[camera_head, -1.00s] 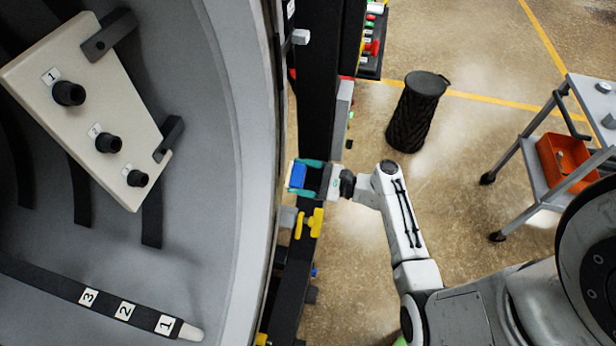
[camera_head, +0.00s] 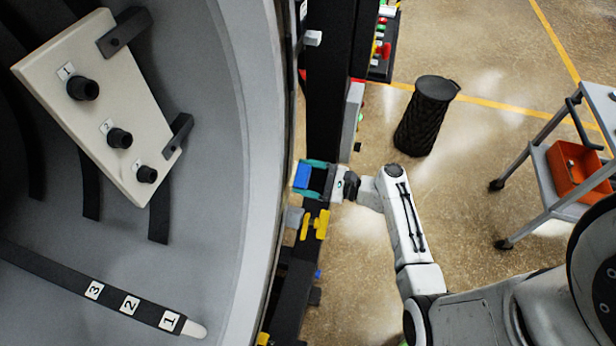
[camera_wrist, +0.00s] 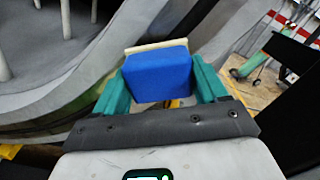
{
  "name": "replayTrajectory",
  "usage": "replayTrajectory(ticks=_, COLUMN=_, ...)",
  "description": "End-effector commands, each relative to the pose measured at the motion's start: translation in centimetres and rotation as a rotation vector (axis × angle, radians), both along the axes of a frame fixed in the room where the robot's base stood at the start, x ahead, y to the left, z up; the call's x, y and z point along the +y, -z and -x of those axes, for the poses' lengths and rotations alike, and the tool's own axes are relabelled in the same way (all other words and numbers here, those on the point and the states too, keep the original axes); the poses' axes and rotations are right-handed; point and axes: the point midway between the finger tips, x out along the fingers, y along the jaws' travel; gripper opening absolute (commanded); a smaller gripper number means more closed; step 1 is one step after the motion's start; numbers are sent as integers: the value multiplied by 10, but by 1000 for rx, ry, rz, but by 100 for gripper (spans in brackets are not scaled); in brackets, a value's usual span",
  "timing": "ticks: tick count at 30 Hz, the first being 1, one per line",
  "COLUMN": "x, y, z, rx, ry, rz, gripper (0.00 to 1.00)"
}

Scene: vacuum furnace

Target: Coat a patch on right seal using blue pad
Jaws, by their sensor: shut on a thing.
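My gripper (camera_head: 311,178) has teal fingers and is shut on a blue pad (camera_head: 302,176). In the wrist view the pad (camera_wrist: 158,75) sits between both fingers, with a thin cream layer along its far edge. In the head view the pad is beside the outer edge of the large curved light grey furnace rim (camera_head: 252,190). I cannot tell whether it touches the rim. The rim curves behind the pad in the wrist view (camera_wrist: 100,62). A separate right seal cannot be made out clearly, and no coated patch is clear.
A yellow handle (camera_head: 320,224) is just below my gripper on the dark frame (camera_head: 327,110). Inside the furnace are a cream plate (camera_head: 75,115) with black knobs and a numbered strip (camera_head: 110,298). A black bin (camera_head: 425,115) and a cart (camera_head: 540,165) stand on the floor.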

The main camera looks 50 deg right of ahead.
Motion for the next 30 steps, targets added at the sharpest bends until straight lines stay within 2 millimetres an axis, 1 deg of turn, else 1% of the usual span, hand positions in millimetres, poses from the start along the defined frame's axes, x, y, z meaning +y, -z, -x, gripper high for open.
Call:
replayTrajectory(ticks=25, x=5, y=0, z=-14, rx=-1, ry=1, rz=1, gripper=48)
replayTrajectory(ticks=30, x=7, y=4, z=-13, rx=0, ry=0, rz=0, gripper=48)
